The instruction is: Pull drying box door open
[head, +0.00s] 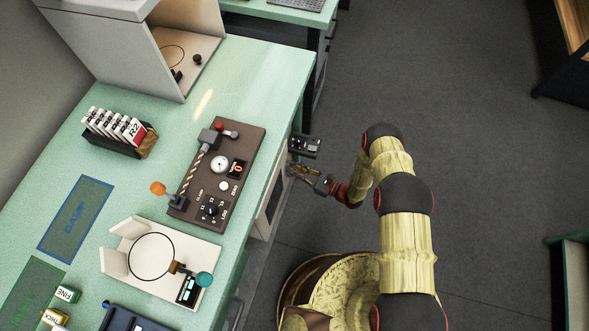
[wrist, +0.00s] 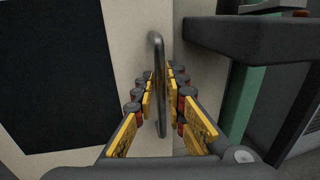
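The drying box door (head: 271,196) is a pale panel with a dark window, below the bench's right edge in the head view. In the wrist view, the door's cream panel (wrist: 122,40) fills the left and middle and looks shut. Its upright metal bar handle (wrist: 159,95) stands between the two fingers of my gripper (wrist: 160,85). The yellow-padded fingers are open, one on each side of the bar, with a narrow gap showing. Whether a fingertip touches the bar is hard to tell. In the head view my gripper (head: 306,172) is beside the door, partly hidden.
A dark ledge (wrist: 250,35) juts out just right of the handle in the wrist view. The green bench (head: 285,75) carries a brown control panel (head: 240,150), a tube rack (head: 115,140) and a ring fixture (head: 200,240). The floor (head: 480,130) right of my arm is clear.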

